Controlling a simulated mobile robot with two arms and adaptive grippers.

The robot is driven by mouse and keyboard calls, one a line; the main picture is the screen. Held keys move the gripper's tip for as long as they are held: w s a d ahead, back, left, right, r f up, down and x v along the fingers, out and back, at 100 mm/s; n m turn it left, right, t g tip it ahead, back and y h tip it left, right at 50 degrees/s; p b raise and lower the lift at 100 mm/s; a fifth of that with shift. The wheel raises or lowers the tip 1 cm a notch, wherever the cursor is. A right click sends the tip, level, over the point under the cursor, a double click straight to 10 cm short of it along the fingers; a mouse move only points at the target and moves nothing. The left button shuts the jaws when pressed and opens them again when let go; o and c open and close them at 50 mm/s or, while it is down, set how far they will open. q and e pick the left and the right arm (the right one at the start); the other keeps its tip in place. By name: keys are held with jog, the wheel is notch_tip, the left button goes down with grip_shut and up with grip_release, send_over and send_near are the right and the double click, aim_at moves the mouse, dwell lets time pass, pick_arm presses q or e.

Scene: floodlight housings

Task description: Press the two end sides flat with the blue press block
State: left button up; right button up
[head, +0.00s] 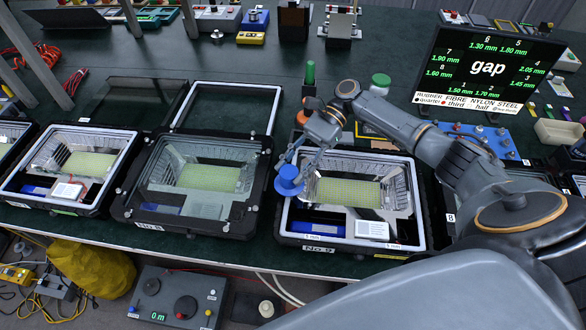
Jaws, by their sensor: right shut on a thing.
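My right gripper (296,157) is shut on the blue press block (289,182), a round blue piece with a wider disc at its bottom. The block is at the left side of the open floodlight housing marked No 9 (310,239), over its pale rim. I cannot tell whether it touches the rim. The housing has a silver reflector and a yellow-green panel inside. My left gripper is not in view.
A glass-covered housing (127,209) and another open one (18,196) stand to the left. A loose pale frame (232,84) lies behind. A green-handled tool (309,74) and a green-lidded jar (380,84) stand behind No 9. A control box (177,298) is below the bench edge.

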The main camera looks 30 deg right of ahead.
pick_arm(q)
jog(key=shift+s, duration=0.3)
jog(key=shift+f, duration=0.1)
pick_arm(e)
jog(key=shift+w+d, duration=0.1)
jog(key=shift+w, duration=0.1)
pick_arm(q)
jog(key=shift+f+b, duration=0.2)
jog(key=shift+b, duration=0.1)
pick_arm(e)
jog(key=shift+w+d, duration=0.35)
jog(key=shift+w, duration=0.05)
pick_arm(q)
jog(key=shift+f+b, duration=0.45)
pick_arm(e)
jog(key=shift+f, duration=0.95)
jog(key=shift+s+f, duration=0.1)
jog(key=shift+f, duration=0.05)
dwell(0.3)
